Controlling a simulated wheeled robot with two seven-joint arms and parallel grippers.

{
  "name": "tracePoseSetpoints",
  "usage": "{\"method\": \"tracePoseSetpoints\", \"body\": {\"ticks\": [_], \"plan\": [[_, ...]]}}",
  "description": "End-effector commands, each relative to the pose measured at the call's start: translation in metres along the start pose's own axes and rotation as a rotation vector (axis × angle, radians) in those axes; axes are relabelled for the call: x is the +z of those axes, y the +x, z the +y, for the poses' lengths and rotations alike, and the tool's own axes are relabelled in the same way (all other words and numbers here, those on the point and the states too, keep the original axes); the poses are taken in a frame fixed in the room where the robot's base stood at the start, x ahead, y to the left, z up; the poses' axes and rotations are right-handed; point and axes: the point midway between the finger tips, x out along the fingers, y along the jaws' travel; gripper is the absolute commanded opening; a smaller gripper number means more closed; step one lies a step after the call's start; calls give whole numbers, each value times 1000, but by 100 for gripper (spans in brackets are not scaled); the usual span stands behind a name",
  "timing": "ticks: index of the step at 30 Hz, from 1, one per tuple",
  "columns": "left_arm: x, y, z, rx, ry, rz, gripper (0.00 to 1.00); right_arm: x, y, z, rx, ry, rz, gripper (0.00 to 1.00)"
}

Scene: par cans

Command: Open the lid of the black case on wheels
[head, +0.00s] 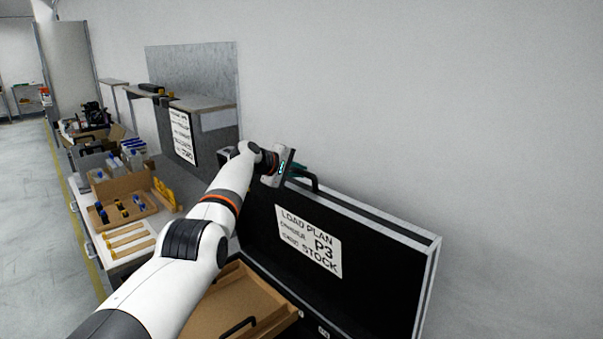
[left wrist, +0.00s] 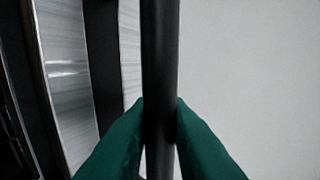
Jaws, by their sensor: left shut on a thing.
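The black case's lid (head: 375,267) stands raised, its inside facing me, with a white load plan sheet (head: 309,241) on it. A black handle (head: 304,179) sits at the lid's top edge. My left gripper (head: 297,170) is at that handle. In the left wrist view its green fingers (left wrist: 160,130) are shut on a dark bar, the handle (left wrist: 160,60), one finger on each side. The case body below is partly hidden by my left arm. My right gripper is not in view.
A brown tray or panel (head: 240,295) with a black handle shows at the case's opening. A workbench (head: 125,262) with boxes, bottles and tools runs along the left. A plain wall stands behind the lid. Open floor (head: 35,200) lies far left.

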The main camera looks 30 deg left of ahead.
Motion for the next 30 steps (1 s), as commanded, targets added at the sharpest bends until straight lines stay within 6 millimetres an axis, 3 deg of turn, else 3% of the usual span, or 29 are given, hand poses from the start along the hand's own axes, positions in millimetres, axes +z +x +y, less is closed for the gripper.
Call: {"method": "tracePoseSetpoints", "body": {"ticks": [7,8,11,23,30], "plan": [[-1,0,-1,-2,-1,3,0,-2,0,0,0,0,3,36],[-1,0,-1,-2,-1,3,18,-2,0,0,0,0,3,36],[-1,0,-1,-2,-1,3,34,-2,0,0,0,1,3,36],[0,-2,0,-1,0,2,34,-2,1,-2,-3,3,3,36],[2,-16,1,-4,1,0,34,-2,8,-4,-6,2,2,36]]}}
